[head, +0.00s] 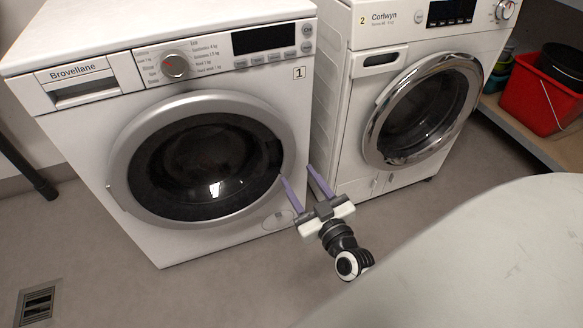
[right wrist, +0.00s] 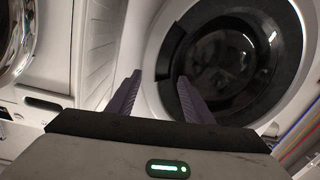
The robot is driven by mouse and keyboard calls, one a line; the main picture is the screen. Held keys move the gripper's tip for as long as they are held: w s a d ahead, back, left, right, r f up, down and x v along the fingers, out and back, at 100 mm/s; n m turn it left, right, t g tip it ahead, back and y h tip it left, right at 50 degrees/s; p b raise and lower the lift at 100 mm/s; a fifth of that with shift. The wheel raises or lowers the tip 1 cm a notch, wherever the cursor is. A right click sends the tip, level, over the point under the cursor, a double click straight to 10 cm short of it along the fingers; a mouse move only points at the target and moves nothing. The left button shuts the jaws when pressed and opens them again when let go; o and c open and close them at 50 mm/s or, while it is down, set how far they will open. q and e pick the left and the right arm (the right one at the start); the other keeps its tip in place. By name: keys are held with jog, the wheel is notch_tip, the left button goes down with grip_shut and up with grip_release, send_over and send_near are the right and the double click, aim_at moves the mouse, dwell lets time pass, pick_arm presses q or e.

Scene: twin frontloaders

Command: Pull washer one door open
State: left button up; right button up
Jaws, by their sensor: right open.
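Washer one (head: 205,240) is the white Brovellane machine on the left, marked with a small "1". Its round door (head: 115,175) has a grey ring and dark glass and looks shut in the head view. My right gripper (head: 299,187) is open and empty, with two purple fingers pointing at the right side of the door. In the right wrist view the fingers (right wrist: 157,97) stand in front of the door (right wrist: 235,65), near a dark recess in its ring. I cannot tell whether a finger touches the ring. My left gripper is out of view.
A second white washer (head: 340,130), marked "2", stands to the right with a chrome-ringed door. A red bucket (head: 540,95) sits on a shelf at the far right. A floor drain (head: 38,303) lies at lower left. The floor before washer one is clear.

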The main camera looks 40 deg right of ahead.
aim_at(290, 149)
jog(key=shift+m+h, duration=0.3)
jog(key=shift+h, duration=0.4)
jog(key=b+x, duration=0.1)
jog(key=x, duration=0.2)
jog(key=d+b+x, duration=0.1)
jog(key=x, duration=0.2)
jog(key=b+x, duration=0.1)
jog(key=x, duration=0.3)
jog(key=shift+s+d+f, duration=0.1)
jog(key=shift+d+f, duration=0.2)
jog(key=shift+f, duration=0.05)
jog(key=shift+w+d, duration=0.1)
jog(key=shift+w, duration=0.35)
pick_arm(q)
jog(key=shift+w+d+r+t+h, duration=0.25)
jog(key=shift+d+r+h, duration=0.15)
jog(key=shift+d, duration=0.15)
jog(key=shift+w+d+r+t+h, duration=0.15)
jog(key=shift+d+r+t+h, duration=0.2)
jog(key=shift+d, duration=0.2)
pick_arm(e)
jog(key=shift+r, duration=0.1)
